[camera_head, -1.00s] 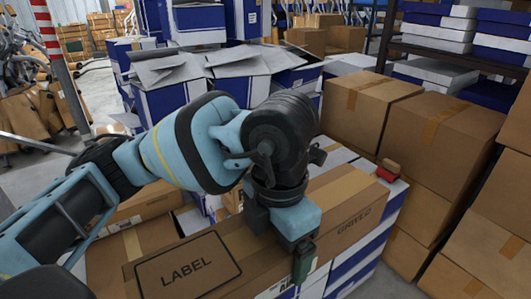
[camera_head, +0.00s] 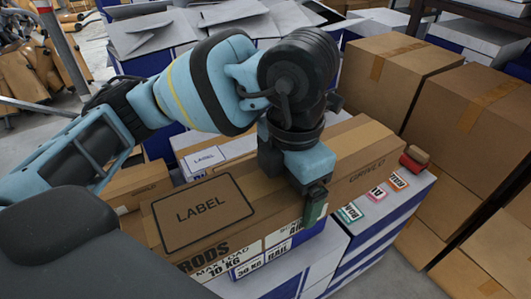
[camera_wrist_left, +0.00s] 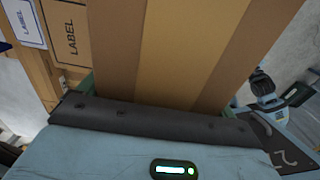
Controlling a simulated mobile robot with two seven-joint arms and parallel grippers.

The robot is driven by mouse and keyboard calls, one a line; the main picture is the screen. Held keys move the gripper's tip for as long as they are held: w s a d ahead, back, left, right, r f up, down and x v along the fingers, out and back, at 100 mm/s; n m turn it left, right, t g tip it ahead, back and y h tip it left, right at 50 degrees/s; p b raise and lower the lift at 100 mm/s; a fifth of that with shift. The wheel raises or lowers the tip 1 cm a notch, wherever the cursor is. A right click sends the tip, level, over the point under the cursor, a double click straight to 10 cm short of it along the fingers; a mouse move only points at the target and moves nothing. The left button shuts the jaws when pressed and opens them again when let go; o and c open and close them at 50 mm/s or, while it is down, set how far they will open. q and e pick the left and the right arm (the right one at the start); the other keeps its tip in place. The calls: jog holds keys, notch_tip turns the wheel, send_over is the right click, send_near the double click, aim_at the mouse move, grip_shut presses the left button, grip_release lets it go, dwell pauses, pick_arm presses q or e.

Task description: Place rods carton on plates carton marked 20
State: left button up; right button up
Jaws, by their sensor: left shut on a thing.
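The rods carton (camera_head: 275,178) is a long brown box with a taped top, a LABEL panel and "RODS MAX LOAD 10 KG" on its near side. My left gripper (camera_head: 311,195) is shut across its right part from above, a green finger against the near side; the far finger is hidden. In the left wrist view the carton (camera_wrist_left: 170,50) fills the middle between the fingers. It hangs over or rests on white-and-blue boxes; I cannot tell whether it touches them. I cannot make out a plates carton marked 20. My right gripper is not in view.
A white-and-blue stack (camera_head: 385,222) with coloured tags and a small red-and-brown item (camera_head: 414,158) on top lies just right. A white labelled box (camera_head: 207,158) sits behind the carton. Tall brown cartons (camera_head: 465,110) stand at right, and open blue-and-white boxes (camera_head: 155,48) behind.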

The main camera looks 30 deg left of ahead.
pick_arm(q)
jog(key=w+a, duration=0.6)
jog(key=w, duration=0.1)
jog(key=w+a+f, duration=0.1)
jog(key=w+a, duration=0.2)
jog(key=a, duration=0.1)
jog(key=shift+w, duration=0.2)
jog(key=shift+w+a, duration=0.1)
jog(key=shift+w+a, duration=0.2)
jog(key=f, duration=0.2)
jog(key=shift+w+a+f+p, duration=0.15)
jog(key=shift+a+f+p, duration=0.15)
jog(key=shift+f, duration=0.1)
jog(key=shift+d+f, duration=0.1)
jog(key=shift+f, duration=0.3)
jog(key=shift+f, duration=0.2)
jog(key=o, duration=1.4)
